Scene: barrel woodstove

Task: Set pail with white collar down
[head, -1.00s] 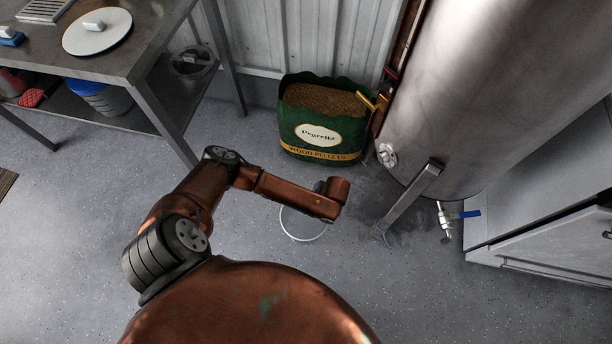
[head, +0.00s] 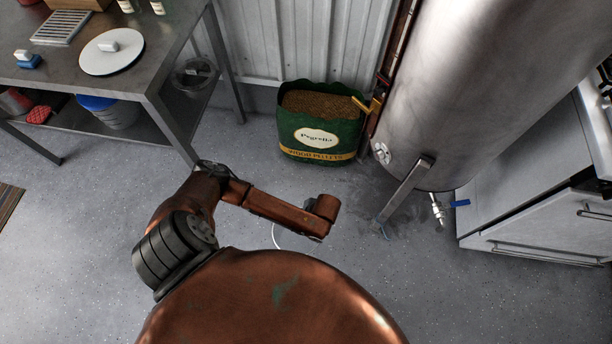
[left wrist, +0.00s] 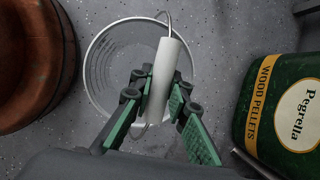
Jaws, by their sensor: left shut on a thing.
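The pail (left wrist: 100,85) shows in the left wrist view as a see-through round vessel with a pale rim, a thin wire bail and a white tubular handle grip (left wrist: 168,62). My left gripper (left wrist: 160,98) has its green-padded fingers on either side of this grip and is shut on it. The pail is below the gripper; I cannot tell whether its base touches the floor. In the head view only a white arc of the pail (head: 276,238) shows beside my left forearm; the rest and the gripper are hidden. My right gripper is not in view.
A green wood pellet bag (head: 318,136) stands by the wall, right of the pail in the left wrist view. A steel tank (head: 455,90) on legs and a white cabinet (head: 530,190) are at right. A metal table (head: 130,70) is at left. Grey floor between is clear.

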